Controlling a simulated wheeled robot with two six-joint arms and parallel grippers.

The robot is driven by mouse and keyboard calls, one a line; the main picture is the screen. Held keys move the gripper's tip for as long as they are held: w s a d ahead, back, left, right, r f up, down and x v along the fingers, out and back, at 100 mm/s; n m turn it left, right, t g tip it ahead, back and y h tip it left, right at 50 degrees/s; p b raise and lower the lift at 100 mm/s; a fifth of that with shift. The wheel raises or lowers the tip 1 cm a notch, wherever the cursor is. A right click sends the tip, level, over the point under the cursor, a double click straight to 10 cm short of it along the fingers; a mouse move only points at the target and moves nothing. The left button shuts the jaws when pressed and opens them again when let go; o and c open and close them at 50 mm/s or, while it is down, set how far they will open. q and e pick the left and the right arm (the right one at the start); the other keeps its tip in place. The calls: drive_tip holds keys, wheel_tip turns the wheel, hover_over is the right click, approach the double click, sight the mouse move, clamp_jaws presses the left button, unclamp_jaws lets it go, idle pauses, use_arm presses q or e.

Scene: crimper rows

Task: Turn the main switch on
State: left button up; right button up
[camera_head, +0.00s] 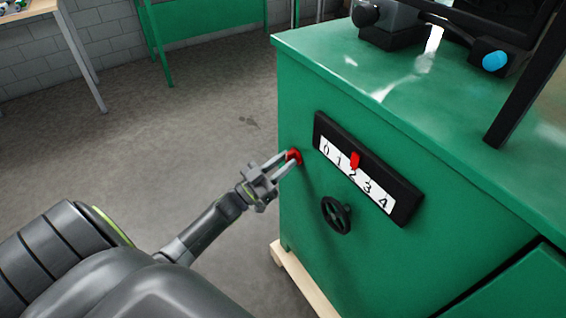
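The main switch (294,155) is a small red knob on the left part of the green cabinet's front face, left of the black scale panel. My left gripper (291,159) reaches it from the lower left. Its two fingers lie on either side of the red knob and appear closed on it. The fingertips partly hide the knob, so its exact turn angle cannot be read. My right gripper is not in view.
The green cabinet (300,215) carries a black panel (320,128) with a 0 to 4 scale and a red pointer (355,160) near 2. A black handwheel (337,214) sits below. Machine parts stand on top. The floor (190,130) at left is clear.

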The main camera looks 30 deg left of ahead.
use_arm(q)
clamp_jaws()
